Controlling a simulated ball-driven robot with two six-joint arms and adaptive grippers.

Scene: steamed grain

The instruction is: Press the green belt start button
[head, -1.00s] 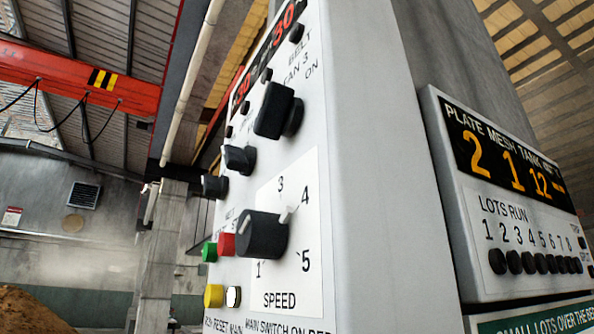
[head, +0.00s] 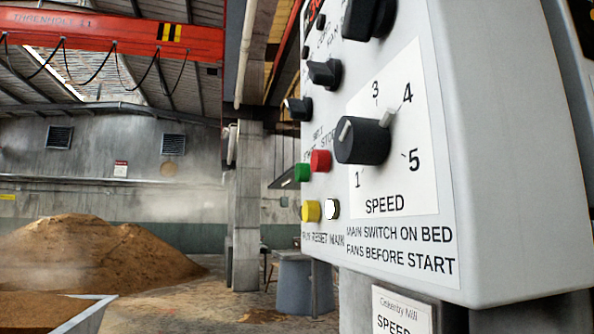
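The green button (head: 302,173) is on the left part of a pale control panel (head: 500,180), just left of a red button (head: 320,160). The small lettering above them is only partly readable. A yellow button (head: 311,211) and a white round button or lamp (head: 332,209) sit below. A large black speed knob (head: 362,141) on a white dial plate is to the right of the buttons, its pale pointer toward the upper left. Neither of my grippers shows in the head view.
Smaller black knobs (head: 324,73) stick out above the buttons. Behind the panel stand a concrete pillar (head: 247,215) and a grey-blue tub (head: 303,286). A large brown grain heap (head: 100,255) lies at the left, with a pale-rimmed container (head: 88,315) in front. A red overhead beam (head: 110,33) crosses the upper left.

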